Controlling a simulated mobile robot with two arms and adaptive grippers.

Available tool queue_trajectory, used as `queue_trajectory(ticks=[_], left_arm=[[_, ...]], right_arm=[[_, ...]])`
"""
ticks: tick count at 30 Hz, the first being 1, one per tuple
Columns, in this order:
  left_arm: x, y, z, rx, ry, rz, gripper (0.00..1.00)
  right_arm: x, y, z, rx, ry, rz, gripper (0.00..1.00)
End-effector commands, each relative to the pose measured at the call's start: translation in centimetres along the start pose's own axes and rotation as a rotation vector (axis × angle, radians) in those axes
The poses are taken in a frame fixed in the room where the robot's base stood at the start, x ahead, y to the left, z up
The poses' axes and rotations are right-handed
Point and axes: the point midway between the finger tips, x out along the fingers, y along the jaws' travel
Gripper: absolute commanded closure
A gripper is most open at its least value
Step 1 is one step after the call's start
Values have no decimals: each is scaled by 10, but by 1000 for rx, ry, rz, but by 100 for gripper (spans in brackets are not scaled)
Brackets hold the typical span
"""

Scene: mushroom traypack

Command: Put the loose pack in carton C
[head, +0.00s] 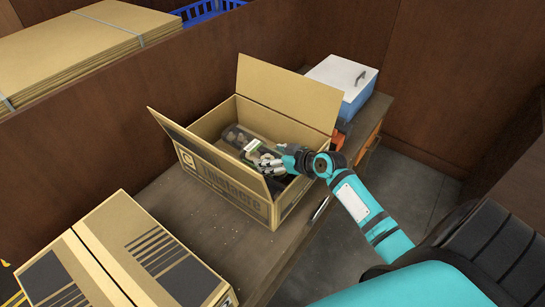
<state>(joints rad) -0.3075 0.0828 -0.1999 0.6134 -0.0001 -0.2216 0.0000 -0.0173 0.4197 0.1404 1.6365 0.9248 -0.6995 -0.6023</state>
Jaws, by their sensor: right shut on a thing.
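The open cardboard carton C (222,192), with a letter C printed on its near side, stands on the bench with its flaps raised. The loose pack (236,138), a dark tray with pale contents and a light label, is inside the carton's opening. My right gripper (266,162) reaches in over the carton's right side and is shut on the pack. The gripper hides part of the pack, and I cannot tell whether the pack touches the carton's floor. My left gripper is not in view.
A closed carton (125,250) stands at the front left of the bench (165,195). A blue and white cooler box (342,82) stands behind carton C. Flat cardboard sheets (75,45) and a blue crate (205,10) lie beyond the brown partition.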

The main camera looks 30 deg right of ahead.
Motion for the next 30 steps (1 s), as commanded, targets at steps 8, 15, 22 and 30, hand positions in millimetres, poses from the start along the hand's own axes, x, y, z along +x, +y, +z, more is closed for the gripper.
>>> queue_trajectory(ticks=[8,15,22,30], left_arm=[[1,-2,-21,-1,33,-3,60],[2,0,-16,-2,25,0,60],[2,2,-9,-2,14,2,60],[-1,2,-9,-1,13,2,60]], right_arm=[[1,0,1,-1,1,1,54],[2,0,3,-1,0,1,3],[2,0,3,0,0,0,0],[-17,1,2,-3,-2,3,0]])
